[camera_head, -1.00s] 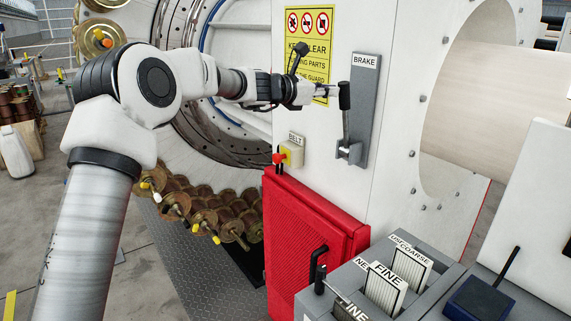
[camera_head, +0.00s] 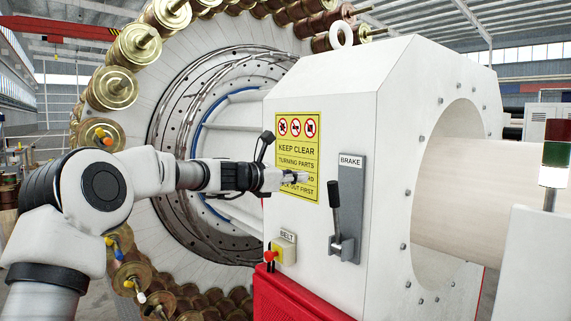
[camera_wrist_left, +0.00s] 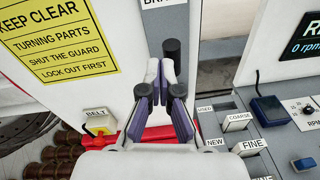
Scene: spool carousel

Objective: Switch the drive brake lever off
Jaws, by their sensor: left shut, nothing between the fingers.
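The brake lever (camera_head: 334,196) has a black grip and stands upright, handle end up, on a grey plate (camera_head: 351,190) labelled BRAKE on the white machine housing. My left gripper (camera_head: 304,179) is just left of the top of the lever's grip, with a small gap between them. In the left wrist view the black grip (camera_wrist_left: 171,52) shows just beyond the fingertips of the left gripper (camera_wrist_left: 165,75). The fingers are shut with nothing held. The foot of the lever is hidden there behind the fingers. My right gripper is not in view.
A yellow warning sign (camera_head: 298,140) is behind the left gripper. A BELT switch (camera_head: 285,250) with a red knob is at lower left of the lever. A red cabinet (camera_head: 285,300) is below. A spool wheel (camera_head: 165,75) stands behind my left arm.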

